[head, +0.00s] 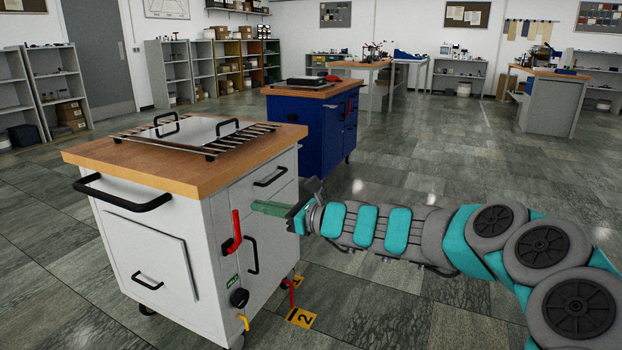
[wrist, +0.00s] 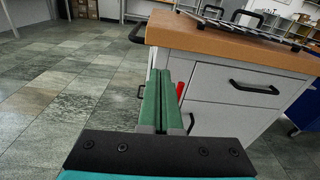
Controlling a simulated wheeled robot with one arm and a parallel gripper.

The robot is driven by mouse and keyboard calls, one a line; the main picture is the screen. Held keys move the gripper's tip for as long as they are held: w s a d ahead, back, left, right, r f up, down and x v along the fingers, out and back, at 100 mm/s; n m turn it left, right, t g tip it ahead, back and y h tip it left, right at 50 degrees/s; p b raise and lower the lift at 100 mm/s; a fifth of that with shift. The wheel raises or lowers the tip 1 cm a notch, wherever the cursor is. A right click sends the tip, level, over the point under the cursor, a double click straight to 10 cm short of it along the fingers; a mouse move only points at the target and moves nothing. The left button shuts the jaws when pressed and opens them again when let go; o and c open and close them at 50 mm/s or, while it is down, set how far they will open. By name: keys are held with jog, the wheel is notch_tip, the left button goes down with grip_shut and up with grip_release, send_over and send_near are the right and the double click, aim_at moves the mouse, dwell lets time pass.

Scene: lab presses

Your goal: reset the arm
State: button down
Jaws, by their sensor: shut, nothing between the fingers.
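My arm reaches in from the right of the head view, stretched out level toward the white cabinet (head: 150,240). My gripper (head: 256,207) is at the arm's left end, beside the cabinet's right side, near the red lever handle (head: 235,232). Its green fingers also show in the wrist view (wrist: 161,92), pressed together with nothing held. In the wrist view the fingers point toward the cabinet corner (wrist: 230,100), with a bit of red (wrist: 180,90) just behind them. I cannot tell whether the fingers touch the cabinet.
A metal rack and a plate with black handles (head: 190,130) lie on the wooden top. A blue cabinet (head: 318,130) stands behind. Yellow floor tag (head: 300,317) and a black knob (head: 239,297) are low at the cabinet's right. The floor behind the arm (head: 440,150) is clear.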

jog(key=s+a+r+n+g, duration=0.15)
jog(key=s+n+g, duration=0.25)
jog(key=s+n, duration=0.5)
jog(key=s+d+f+n+g+h, duration=0.1)
jog(key=s+d+f+n+h, duration=0.15)
jog(key=s, duration=0.55)
jog(key=s+d+f+n+g+h, duration=0.2)
jog(key=s+f+n, duration=0.15)
jog(key=s, duration=0.35)
jog(key=s+d+f+n+h, duration=0.2)
jog(key=s+d, duration=0.4)
jog(key=d, duration=0.3)
jog(key=s+d+f+n+h, duration=0.2)
jog(key=s+d+f+h, duration=0.3)
jog(key=d, duration=0.5)
jog(key=s+d+f+n+g+h, duration=0.1)
jog(key=s+d+f+h, duration=0.3)
jog(key=s+d, duration=0.4)
jog(key=shift+d+n, duration=0.75)
jog(key=shift+n, duration=0.05)
jog(key=shift+h, duration=0.25)
